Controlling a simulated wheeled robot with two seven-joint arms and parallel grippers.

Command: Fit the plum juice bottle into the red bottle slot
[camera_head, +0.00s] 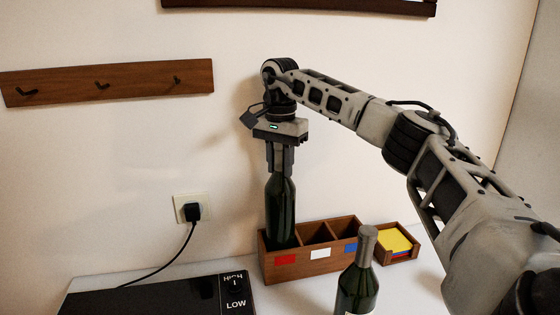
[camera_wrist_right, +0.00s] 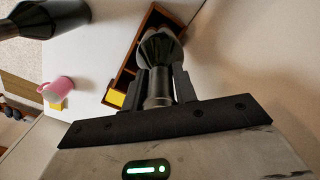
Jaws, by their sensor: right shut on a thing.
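A dark green bottle (camera_head: 281,205) stands upright at the left compartment of a wooden slot box (camera_head: 318,265), the one with the red tag (camera_head: 285,260). Its lower end is hidden behind the box's front wall, so I cannot tell whether it rests on the bottom. No label shows on it. My right gripper (camera_head: 281,162) comes down from above and is shut on the bottle's neck. The wrist view also shows the bottle (camera_wrist_right: 158,48) between the fingers. My left gripper is not in view.
The compartments with the white tag (camera_head: 320,253) and blue tag (camera_head: 351,248) look empty. Another dark bottle (camera_head: 357,285) stands in front of the box. A tray of yellow notes (camera_head: 394,242) is at right, a black HIGH/LOW appliance (camera_head: 160,300) at left. A pink mug (camera_wrist_right: 57,90) shows in the wrist view.

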